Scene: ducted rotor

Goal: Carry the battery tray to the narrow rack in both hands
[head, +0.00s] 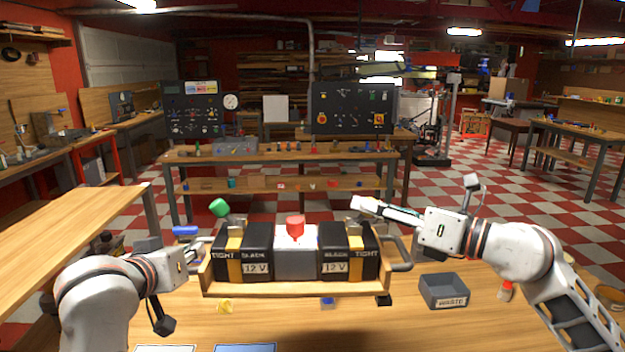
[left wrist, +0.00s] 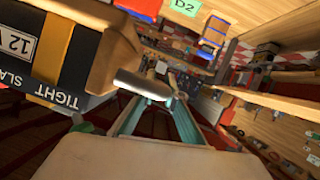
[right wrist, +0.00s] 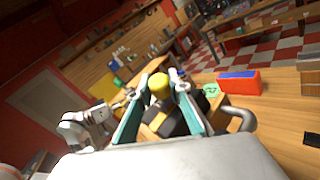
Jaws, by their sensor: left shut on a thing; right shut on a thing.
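The battery tray (head: 300,288) is a wooden tray in the middle of the head view. It holds two black 12 V batteries with yellow straps, the left (head: 256,268) and the right (head: 334,266), around a grey block (head: 296,264) with a red piece on top. My left gripper (head: 197,252) is shut on the tray's left handle (left wrist: 143,87). My right gripper (head: 362,204) is above the right battery, shut on a yellow piece (right wrist: 158,84); the tray's right handle (right wrist: 240,118) is outside its fingers. I cannot tell which furniture is the narrow rack.
A dark grey waste bin (head: 443,291) stands right of the tray on the wooden table (head: 290,325). Small loose pieces lie in front. A bench (head: 280,155) with a lower shelf stands beyond, with checkered floor (head: 460,195) to its right.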

